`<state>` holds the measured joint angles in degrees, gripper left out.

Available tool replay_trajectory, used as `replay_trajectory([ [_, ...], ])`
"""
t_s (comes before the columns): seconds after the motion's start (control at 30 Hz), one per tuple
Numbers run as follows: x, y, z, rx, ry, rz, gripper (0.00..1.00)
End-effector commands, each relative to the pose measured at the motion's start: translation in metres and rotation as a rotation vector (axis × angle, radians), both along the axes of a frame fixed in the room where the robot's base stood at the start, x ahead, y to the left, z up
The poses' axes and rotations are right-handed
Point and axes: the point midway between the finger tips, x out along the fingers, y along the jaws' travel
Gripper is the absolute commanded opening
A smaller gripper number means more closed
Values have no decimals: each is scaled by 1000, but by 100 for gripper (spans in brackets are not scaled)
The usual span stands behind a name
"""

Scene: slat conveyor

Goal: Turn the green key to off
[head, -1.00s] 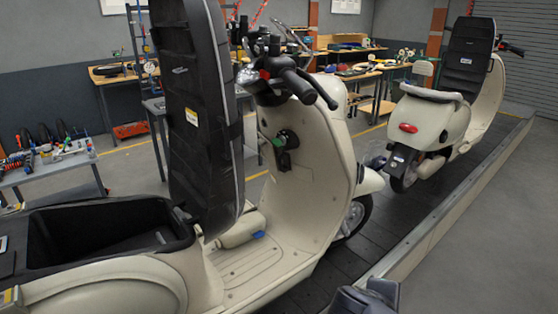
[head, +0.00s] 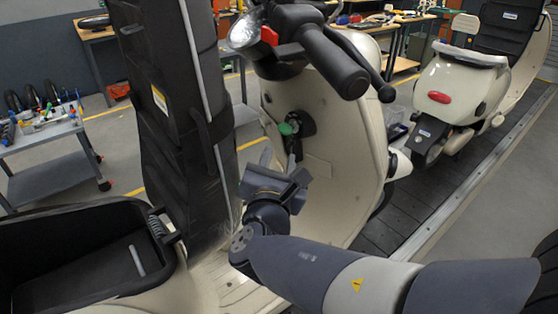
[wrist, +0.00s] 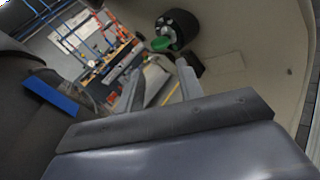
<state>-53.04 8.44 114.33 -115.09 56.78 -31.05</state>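The green key (head: 286,128) sits in a round black lock (head: 300,124) on the inner face of the cream scooter's front shield (head: 340,150). It also shows near the top of the wrist view (wrist: 161,44), with the black lock around it. Its exact turn angle is hard to read. My gripper (head: 279,160) is just below and in front of the key, apart from it. In the wrist view its two fingers (wrist: 160,72) stand apart with nothing between them, and the key lies beyond the tips.
The handlebar (head: 335,60) hangs above the lock. The raised black seat (head: 175,110) stands close on the left. The open under-seat bin (head: 60,250) is at lower left. A second scooter (head: 460,90) stands further along the conveyor (head: 435,185). A tool cart (head: 45,140) is far left.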

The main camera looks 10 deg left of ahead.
Motion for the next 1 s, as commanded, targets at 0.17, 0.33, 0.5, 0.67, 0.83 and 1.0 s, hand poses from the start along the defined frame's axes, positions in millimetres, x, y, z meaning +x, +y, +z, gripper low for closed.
replay_trajectory([
  [0.17, 35, 0, 1, -1, 3, -6, 35],
  [0.33, 64, 2, 1, 0, 3, -5, 35],
  [0.5, 81, 4, 1, 1, 2, -3, 35],
  [0.67, 87, 5, 0, 3, 2, -3, 35],
  [0.83, 88, 5, 0, 3, 2, -2, 35],
  [1.0, 88, 5, 0, 3, 2, -3, 27],
])
